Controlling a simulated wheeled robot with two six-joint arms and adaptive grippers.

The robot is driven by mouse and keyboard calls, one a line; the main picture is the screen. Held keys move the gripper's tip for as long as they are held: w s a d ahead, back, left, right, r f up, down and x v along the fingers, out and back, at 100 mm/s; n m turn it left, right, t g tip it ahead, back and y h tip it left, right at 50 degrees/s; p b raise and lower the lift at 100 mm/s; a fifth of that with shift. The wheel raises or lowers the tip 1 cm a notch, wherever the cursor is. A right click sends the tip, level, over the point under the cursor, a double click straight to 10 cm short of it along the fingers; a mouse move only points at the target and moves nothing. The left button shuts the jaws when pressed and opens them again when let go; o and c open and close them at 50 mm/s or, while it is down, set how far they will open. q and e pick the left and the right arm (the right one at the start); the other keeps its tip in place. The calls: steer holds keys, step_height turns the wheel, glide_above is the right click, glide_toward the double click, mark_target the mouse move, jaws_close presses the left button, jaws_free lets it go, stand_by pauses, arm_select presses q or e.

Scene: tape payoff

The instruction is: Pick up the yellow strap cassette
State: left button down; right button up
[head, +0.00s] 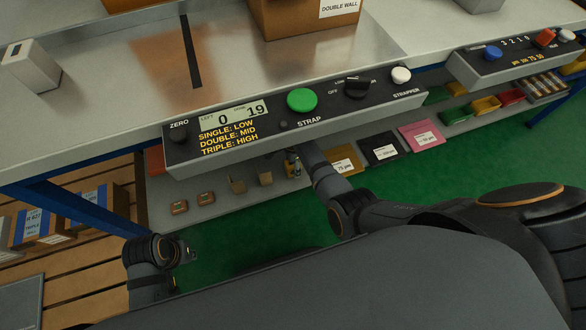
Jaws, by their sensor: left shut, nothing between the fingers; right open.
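A flat mustard-yellow piece with a white label (347,165), which looks like the yellow strap cassette, lies on the low shelf beneath the strapper panel. A black one (380,147) and a pink one (421,134) lie to its right. My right gripper (293,164) is open under the panel's front edge, left of the yellow piece and apart from it in the picture. The panel and my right wrist hide part of that area. My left gripper (191,254) is shut and empty at the lower left, over the floor.
The strapper panel (300,125) with its green button overhangs the shelf. Small brown blocks (206,198) stand on the shelf's left part. Yellow bins (487,105) and red ones sit further right. A blue table leg (80,204) and a wooden pallet (95,265) are at left.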

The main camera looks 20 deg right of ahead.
steer(key=c, duration=1.4)
arm_select(q)
steer(key=shift+r, duration=0.15)
steer(key=shift+r, duration=0.1)
arm_select(e)
steer(key=shift+r, duration=0.1)
